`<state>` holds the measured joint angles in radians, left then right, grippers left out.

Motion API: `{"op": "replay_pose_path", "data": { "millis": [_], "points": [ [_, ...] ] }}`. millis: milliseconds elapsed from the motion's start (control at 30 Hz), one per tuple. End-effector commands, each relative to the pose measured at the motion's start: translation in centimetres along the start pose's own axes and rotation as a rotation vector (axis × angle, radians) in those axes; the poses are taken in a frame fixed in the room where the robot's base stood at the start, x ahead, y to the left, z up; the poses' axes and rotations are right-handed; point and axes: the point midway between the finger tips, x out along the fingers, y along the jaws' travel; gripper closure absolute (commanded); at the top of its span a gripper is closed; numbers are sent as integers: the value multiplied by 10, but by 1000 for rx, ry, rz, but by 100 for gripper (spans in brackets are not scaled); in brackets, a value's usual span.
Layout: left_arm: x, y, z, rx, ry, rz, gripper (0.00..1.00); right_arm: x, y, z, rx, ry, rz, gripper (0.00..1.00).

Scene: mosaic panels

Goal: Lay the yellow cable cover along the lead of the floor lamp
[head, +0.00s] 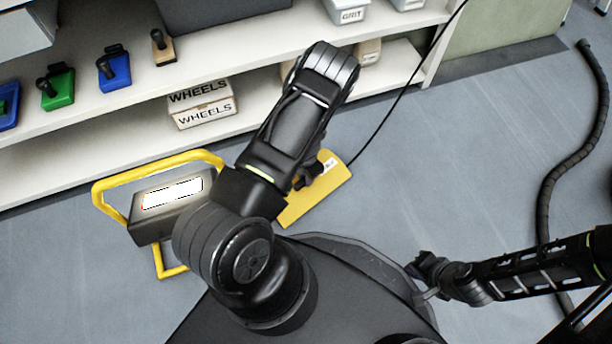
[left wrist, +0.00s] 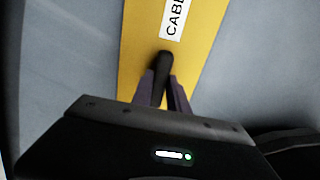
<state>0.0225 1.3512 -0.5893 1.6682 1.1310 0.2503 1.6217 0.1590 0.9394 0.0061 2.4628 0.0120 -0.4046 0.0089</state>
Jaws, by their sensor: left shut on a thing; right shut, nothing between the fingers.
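The yellow cable cover (head: 327,193) is a flat piece with a white label, at the centre of the head view. My left gripper (head: 308,178), partly hidden by its arm, is shut on the cover's black handle; the left wrist view shows the fingers around the handle (left wrist: 161,68) and the cover (left wrist: 203,32) beyond. I cannot tell whether the cover touches the floor. The floor lamp (head: 170,205) has a yellow frame and a lit panel, left of my arm. A thin black lead (head: 398,98) runs from the top down to the cover's right edge. My right gripper (head: 424,278) is shut and empty.
A white shelf unit (head: 60,160) spans the back, with blocks with handles and WHEELS boxes (head: 203,104). A thick black ribbed hose (head: 552,180) curves over the floor at the right. Grey floor between the lead and the hose is clear.

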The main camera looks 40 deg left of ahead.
Motion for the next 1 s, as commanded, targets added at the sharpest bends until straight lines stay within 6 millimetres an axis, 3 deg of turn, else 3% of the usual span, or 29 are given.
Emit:
{"op": "replay_pose_path", "data": {
  "millis": [900, 933, 1000],
  "points": [
    [12, 0, 1, 0, -1, 1, 100, 11, 4, 1, 0, 0, 0, 100],
    [12, 0, 1, 0, -1, 1, 78, 11, 4, 1, 0, 0, 0, 100],
    [12, 0, 1, 0, -1, 1, 72, 11, 4, 1, 0, 0, 0, 100]
  ]
}}
